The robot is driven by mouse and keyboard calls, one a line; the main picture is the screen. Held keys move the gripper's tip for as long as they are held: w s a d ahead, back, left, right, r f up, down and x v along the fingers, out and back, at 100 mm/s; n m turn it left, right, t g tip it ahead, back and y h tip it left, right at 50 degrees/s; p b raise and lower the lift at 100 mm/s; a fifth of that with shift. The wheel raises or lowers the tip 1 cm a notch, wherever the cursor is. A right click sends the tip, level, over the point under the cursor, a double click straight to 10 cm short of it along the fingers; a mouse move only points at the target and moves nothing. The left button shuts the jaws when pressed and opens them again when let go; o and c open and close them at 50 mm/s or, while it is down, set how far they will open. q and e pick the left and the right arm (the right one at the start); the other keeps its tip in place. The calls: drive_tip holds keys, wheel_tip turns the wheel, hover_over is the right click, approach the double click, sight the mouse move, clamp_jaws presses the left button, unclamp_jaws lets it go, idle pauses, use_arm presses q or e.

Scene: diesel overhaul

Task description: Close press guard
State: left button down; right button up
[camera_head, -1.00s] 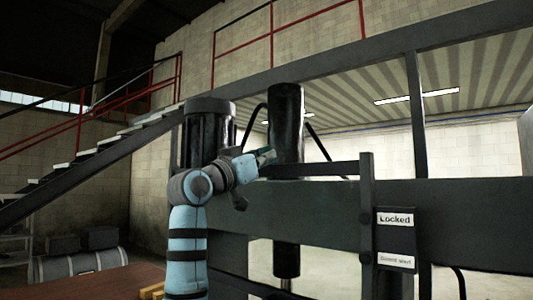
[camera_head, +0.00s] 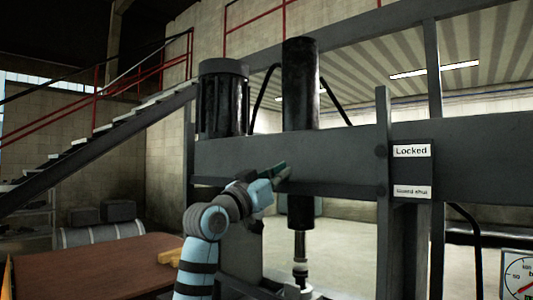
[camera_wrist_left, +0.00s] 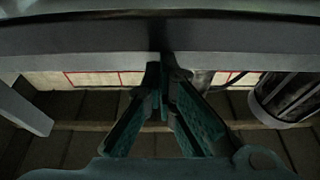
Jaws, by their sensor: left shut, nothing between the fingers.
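The press has a wide dark crossbeam (camera_head: 345,150) and a black vertical cylinder (camera_head: 300,85). A dark upright post (camera_head: 383,240) stands in front of the beam at right. The sign plate beside it reads "Locked" (camera_head: 411,151) and, lower, what looks like "Guard shut" (camera_head: 412,191). The guard's crossbar is hard to tell from the dark beam; no bar stands above the beam. My left gripper (camera_head: 282,169) is shut and empty in front of the beam's lower part. In the left wrist view its fingertips (camera_wrist_left: 163,66) are at a grey bar (camera_wrist_left: 90,40); contact is unclear.
A dark motor-like cylinder (camera_head: 222,98) stands at the beam's left. A reddish table (camera_head: 95,268) is at lower left, with stairs (camera_head: 110,125) behind. A round gauge (camera_head: 521,277) shows at the lower right edge. Open floor (camera_head: 340,250) shows under the beam.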

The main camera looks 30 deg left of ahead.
sight(288, 228)
use_arm(q)
wheel_tip(288, 228, down, 9)
drive_tip(key=b, duration=0.3)
drive_tip(key=shift+w, duration=0.1)
wheel_tip(288, 228, down, 4)
drive_tip(key=shift+r+b, duration=0.15)
drive_tip(key=shift+b, duration=0.7)
drive_tip(key=shift+d+f, duration=0.1)
drive_tip(key=shift+f, duration=0.35)
use_arm(e)
wheel_tip(288, 228, down, 6)
drive_tip(key=w+d, duration=0.1)
drive_tip(key=d, duration=0.1)
